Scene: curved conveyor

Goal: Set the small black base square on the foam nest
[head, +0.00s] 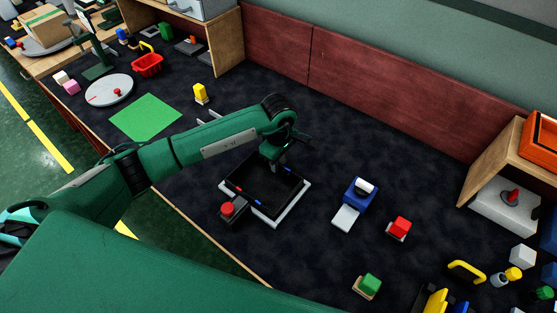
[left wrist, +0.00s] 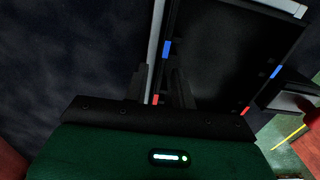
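The small black base (head: 244,196) is a shallow open tray with red and blue marks on its rim. It lies on or over the white foam nest (head: 292,208), whose pale edge shows along the near and right sides. I cannot tell whether the base is fully seated. My left gripper (head: 277,165) is at the base's far wall. In the left wrist view its dark fingers (left wrist: 160,85) are on either side of one wall of the base (left wrist: 235,50), and a strip of the nest (left wrist: 155,40) runs beside it. Whether they clamp the wall is unclear. My right gripper is not in view.
A box with a red button (head: 228,209) stands close to the nest's left corner. A green mat (head: 145,118) lies left.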

